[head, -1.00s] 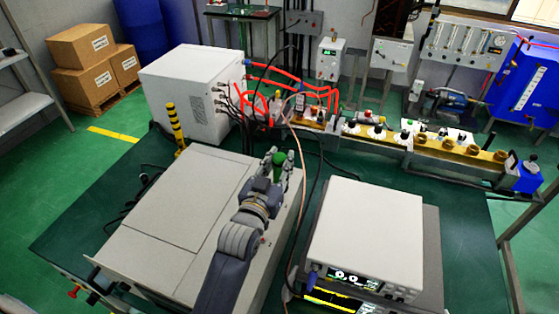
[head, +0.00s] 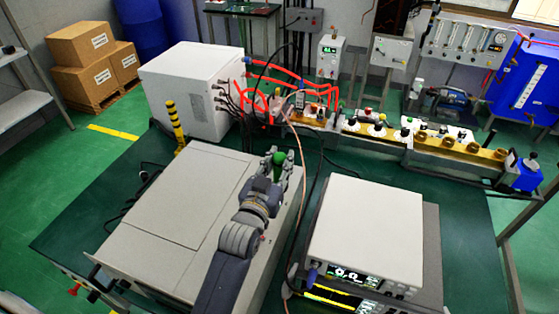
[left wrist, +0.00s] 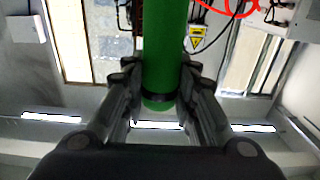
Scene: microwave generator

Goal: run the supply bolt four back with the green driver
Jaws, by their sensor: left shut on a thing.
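My left gripper (head: 278,160) is shut on the green driver (head: 278,172) above the right edge of the large grey cabinet on the bench. The left wrist view shows the green driver (left wrist: 164,50) upright between both fingers of my left gripper (left wrist: 161,90). The driver's tip is out of sight. The supply bolts cannot be told apart at this size. Red cables and black leads run from the white box (head: 190,95) to the brass waveguide line (head: 365,131) behind the gripper. My right gripper is not in view.
A white instrument (head: 365,225) with a lit display stands at the front right. A yellow and black post (head: 175,127) stands beside the white box. Black cables cross the narrow gap between the grey cabinet (head: 175,215) and the instrument. Green bench top (head: 450,205) is free at the right.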

